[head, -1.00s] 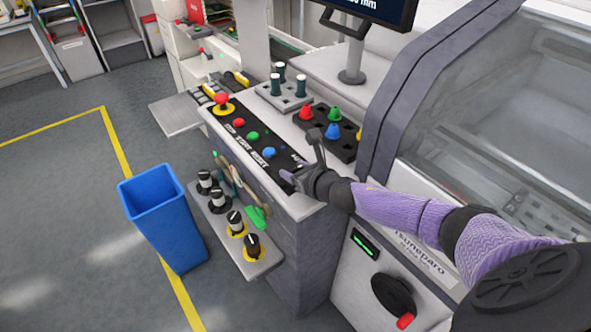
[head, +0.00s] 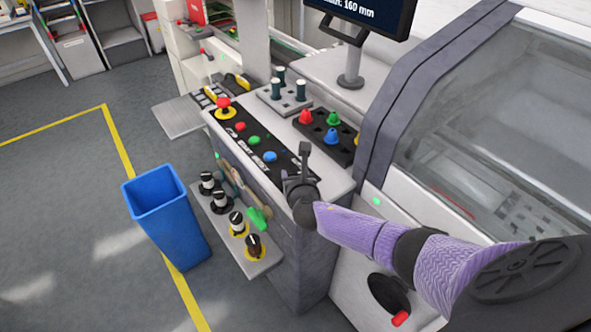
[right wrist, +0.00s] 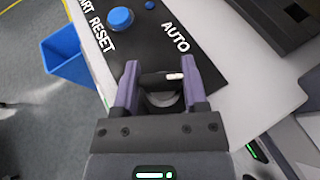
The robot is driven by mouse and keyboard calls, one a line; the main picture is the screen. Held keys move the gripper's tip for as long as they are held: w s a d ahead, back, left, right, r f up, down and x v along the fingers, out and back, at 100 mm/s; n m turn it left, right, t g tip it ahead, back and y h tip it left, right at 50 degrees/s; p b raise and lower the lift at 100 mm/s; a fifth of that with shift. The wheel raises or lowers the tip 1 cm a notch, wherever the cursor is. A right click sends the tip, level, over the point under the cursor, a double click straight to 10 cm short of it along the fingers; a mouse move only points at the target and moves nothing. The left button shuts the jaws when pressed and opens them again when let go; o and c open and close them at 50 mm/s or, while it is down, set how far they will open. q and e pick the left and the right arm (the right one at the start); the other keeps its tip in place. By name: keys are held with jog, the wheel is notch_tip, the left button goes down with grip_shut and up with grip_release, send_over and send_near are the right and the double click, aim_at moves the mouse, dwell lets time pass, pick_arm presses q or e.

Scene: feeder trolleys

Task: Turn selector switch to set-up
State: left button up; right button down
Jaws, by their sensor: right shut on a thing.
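The selector switch (right wrist: 160,79) is a black knob with a white mark at its right end in the right wrist view. It sits on the black control panel strip (right wrist: 205,55), beside the printed AUTO label. My right gripper (right wrist: 163,72) has one purple finger on each side of the knob and is shut on it. In the head view my right gripper (head: 296,166) is at the near right end of the panel and hides the knob. No set-up label is readable. My left gripper is not in view.
A blue button (right wrist: 120,19) marked RESET is near the fingers. A red emergency stop (head: 224,103) is at the panel's far end. A tray of coloured pieces (head: 327,138) lies behind the panel. A shelf of knobs (head: 215,222) juts out below, beside a blue bin (head: 168,220).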

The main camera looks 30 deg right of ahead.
jog(key=shift+a+m+g+h, duration=0.1)
jog(key=shift+m+g+h, duration=0.4)
jog(key=shift+m+h, duration=0.45)
jog(key=shift+f+m+g+h, duration=0.1)
jog(key=shift+m+g+h, duration=0.5)
jog(key=shift+m+h, duration=0.15)
jog(key=shift+m+g+h+b, duration=0.5)
jog(key=shift+m+g+h, duration=0.2)
jog(key=shift+m+h, duration=0.15)
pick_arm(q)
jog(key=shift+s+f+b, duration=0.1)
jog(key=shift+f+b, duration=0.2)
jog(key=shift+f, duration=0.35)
pick_arm(e)
jog(key=shift+m+g+h, duration=0.35)
jog(key=shift+m+g, duration=0.25)
jog(key=shift+m, duration=0.05)
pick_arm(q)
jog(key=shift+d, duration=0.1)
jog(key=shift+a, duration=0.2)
pick_arm(e)
jog(key=shift+c, duration=0.6)
grip_release()
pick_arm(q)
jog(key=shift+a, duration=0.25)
